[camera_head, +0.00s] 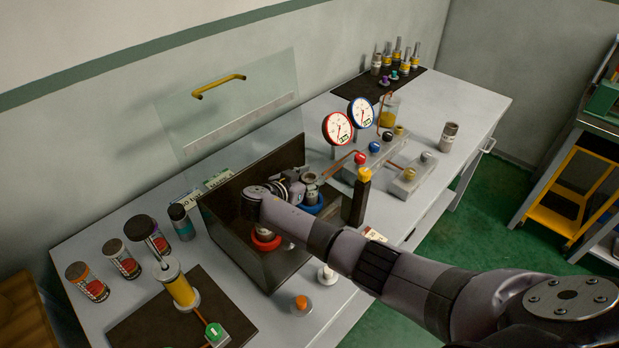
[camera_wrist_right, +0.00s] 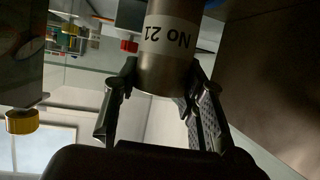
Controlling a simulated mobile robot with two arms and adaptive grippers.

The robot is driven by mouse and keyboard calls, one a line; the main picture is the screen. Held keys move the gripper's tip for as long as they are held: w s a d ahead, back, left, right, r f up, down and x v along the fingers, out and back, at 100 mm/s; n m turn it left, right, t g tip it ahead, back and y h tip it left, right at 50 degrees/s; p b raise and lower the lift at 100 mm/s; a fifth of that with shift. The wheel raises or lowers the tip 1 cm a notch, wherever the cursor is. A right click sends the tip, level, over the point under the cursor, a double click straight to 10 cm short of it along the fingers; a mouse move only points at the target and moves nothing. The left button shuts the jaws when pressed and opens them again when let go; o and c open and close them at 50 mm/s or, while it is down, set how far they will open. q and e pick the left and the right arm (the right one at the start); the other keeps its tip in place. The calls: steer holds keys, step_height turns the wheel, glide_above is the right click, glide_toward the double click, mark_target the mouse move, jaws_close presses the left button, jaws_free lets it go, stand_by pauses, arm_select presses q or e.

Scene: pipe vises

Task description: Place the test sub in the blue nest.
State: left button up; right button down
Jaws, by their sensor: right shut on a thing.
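The test sub (camera_head: 311,183), a grey-brown metal cylinder, stands upright between the fingers of my right gripper (camera_head: 297,189). In the right wrist view the sub (camera_wrist_right: 166,50) carries a white label reading "No 21", upside down there, and the fingers (camera_wrist_right: 160,78) close on both its sides. The blue nest (camera_head: 315,208) is a blue ring inside the dark open box, directly below the sub in the head view. The gripper partly covers it, and I cannot tell whether the sub touches it. My left gripper is not in view.
A red ring (camera_head: 266,243) with a metal part sits beside the blue nest, partly under my arm. The dark box wall (camera_head: 230,243) and a black post (camera_head: 360,202) flank it. A clear panel with a yellow handle (camera_head: 218,86) stands behind. Another metal cylinder (camera_head: 449,136) stands right.

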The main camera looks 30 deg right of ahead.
stand_by(0.3)
steer(key=c, duration=1.5)
jaws_free()
steer(key=shift+f, duration=0.2)
steer(key=o, duration=0.5)
steer(key=shift+r, duration=0.1)
steer(key=shift+a+r, duration=0.1)
steer(key=shift+r, duration=0.1)
steer(key=p+v, duration=0.2)
steer(key=v, duration=0.5)
steer(key=shift+s+a+p, duration=0.15)
steer(key=shift+a+p, duration=0.05)
steer(key=shift+p, duration=0.2)
